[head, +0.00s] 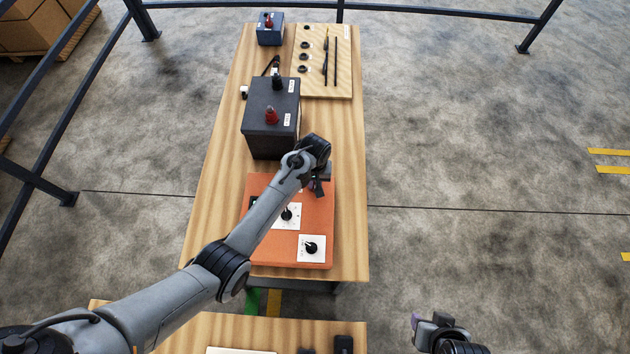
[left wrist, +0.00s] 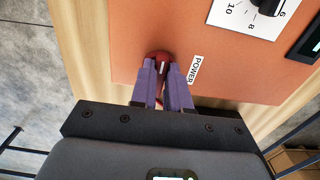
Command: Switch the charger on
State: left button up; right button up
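The orange charger (head: 259,256) lies on the wooden table, with two white dial plates and black knobs on it. In the left wrist view its orange panel (left wrist: 140,25) carries a POWER label (left wrist: 195,69) beside a round red switch (left wrist: 160,55). My left gripper (head: 318,190) is over the charger's far right part. In the wrist view its purple fingers (left wrist: 162,72) are close together at the switch, with a narrow gap between them. They partly hide the switch, and I cannot tell whether they grip it. My right gripper (head: 428,320) is off the table at the lower right, finger opening unclear.
A black battery (head: 262,135) with a red terminal cap stands just beyond the charger. Farther back are a small blue box (head: 270,37) and a tool board (head: 343,85). A nearer table (head: 200,325) edges the bottom. Floor right of the table is clear.

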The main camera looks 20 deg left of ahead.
pick_arm(q)
grip_shut()
